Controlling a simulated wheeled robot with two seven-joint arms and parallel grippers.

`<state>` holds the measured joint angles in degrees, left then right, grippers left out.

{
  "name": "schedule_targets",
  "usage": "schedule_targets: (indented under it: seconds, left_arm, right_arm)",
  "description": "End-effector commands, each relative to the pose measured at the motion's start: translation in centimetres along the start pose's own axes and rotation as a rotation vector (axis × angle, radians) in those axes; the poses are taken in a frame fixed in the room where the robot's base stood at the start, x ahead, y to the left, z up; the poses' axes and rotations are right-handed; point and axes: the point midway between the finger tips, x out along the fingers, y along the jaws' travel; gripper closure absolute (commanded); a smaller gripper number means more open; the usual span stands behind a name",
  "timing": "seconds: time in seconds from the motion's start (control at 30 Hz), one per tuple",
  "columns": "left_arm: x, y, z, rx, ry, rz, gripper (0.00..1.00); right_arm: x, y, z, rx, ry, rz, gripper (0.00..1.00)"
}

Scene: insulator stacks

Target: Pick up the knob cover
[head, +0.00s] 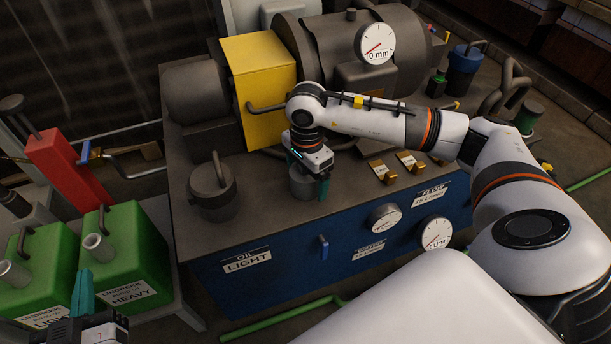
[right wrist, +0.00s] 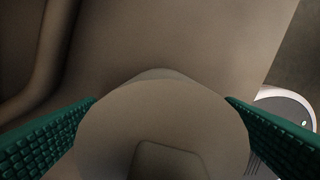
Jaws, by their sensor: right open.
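A round grey cap, which looks like the knob cover (head: 301,187), stands on the grey top of the blue-fronted machine. In the right wrist view the grey round cover (right wrist: 160,115) lies between the two green ribbed fingers, with a rounded square shape on its near part. My right gripper (head: 308,176) points down over it and is open, its fingers on either side; it also shows in the right wrist view (right wrist: 162,128). Whether the fingers touch the cover, I cannot tell. My left gripper (head: 83,292) is at the lower left, partly cut off, away from the cover.
A grey lidded pot with a handle (head: 212,190) stands left of the cover. A yellow box (head: 258,85) and a large grey motor housing are behind. Brass fittings (head: 382,172) lie to the right. Green cans (head: 125,260) stand at the left.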

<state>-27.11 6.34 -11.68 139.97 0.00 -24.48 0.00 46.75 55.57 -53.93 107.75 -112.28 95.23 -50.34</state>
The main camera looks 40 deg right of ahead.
Motion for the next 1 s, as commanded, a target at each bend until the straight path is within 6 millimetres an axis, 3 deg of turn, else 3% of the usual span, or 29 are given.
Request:
schedule_targets:
  seconds: [0.27, 0.6, 1.0]
  left_arm:
    - [0.05, -0.06, 0.4, -0.001, -0.023, -0.001, 1.0]
    - [0.05, -0.06, 0.37, 0.0, -0.021, -0.001, 1.0]
    - [0.04, -0.07, 0.4, -0.001, -0.019, -0.001, 1.0]
  right_arm:
    - [0.3, -0.01, -0.01, -0.001, 0.0, 0.0, 0.11]
    - [0.28, 0.0, -0.01, 0.0, 0.0, 0.0, 0.61]
    - [0.11, 0.02, 0.0, 0.0, 0.0, 0.001, 0.65]
